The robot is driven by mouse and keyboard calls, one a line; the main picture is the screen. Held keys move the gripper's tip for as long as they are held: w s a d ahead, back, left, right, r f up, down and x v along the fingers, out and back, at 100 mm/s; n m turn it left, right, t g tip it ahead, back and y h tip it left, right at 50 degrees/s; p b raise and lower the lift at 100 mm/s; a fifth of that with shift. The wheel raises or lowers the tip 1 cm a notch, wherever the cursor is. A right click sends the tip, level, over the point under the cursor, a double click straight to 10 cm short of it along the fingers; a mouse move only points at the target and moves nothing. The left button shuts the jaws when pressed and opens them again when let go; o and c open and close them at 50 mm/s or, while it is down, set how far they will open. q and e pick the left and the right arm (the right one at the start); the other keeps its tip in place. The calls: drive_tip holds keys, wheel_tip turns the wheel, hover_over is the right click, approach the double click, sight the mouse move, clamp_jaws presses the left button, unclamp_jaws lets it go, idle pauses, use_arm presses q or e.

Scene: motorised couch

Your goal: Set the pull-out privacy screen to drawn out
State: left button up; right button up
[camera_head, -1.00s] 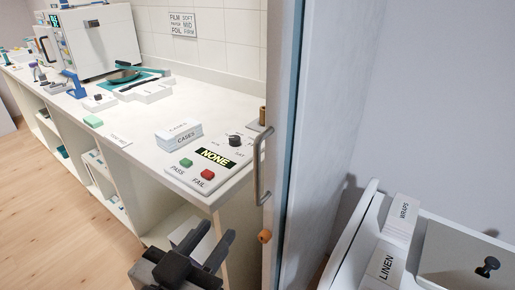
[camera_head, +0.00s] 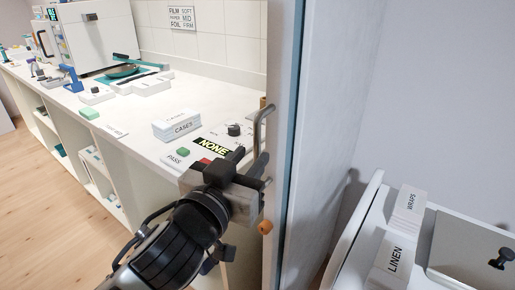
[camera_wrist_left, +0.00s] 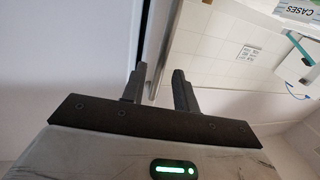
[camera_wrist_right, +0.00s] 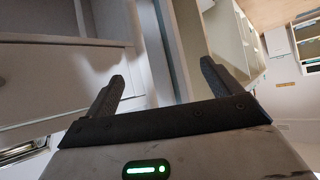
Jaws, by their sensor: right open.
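The privacy screen (camera_head: 288,110) is a tall pale panel with a blue-grey edge strip, standing upright right of the counter's end. A grey bar handle (camera_head: 258,128) is on its near edge; my left gripper hides its lower part. My left gripper (camera_head: 250,160) is open at the lower part of the handle, fingers pointing towards it. In the left wrist view its two fingers (camera_wrist_left: 159,88) stand apart beside the panel edge, with a thin bar seeming to lie between them. My right gripper (camera_wrist_right: 160,80) is open and empty in its wrist view and is outside the head view.
The white counter (camera_head: 120,120) runs along the left with a control box showing NONE (camera_head: 213,147), CASES boxes (camera_head: 177,130) and a green block (camera_head: 89,113). An orange knob (camera_head: 265,227) sits below the handle.

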sight(255, 151)
use_arm(q)
drive_tip(key=shift+x, duration=2.05)
clamp_jaws()
drive_tip(key=shift+a+f, duration=0.1)
drive_tip(key=shift+a, duration=0.05)
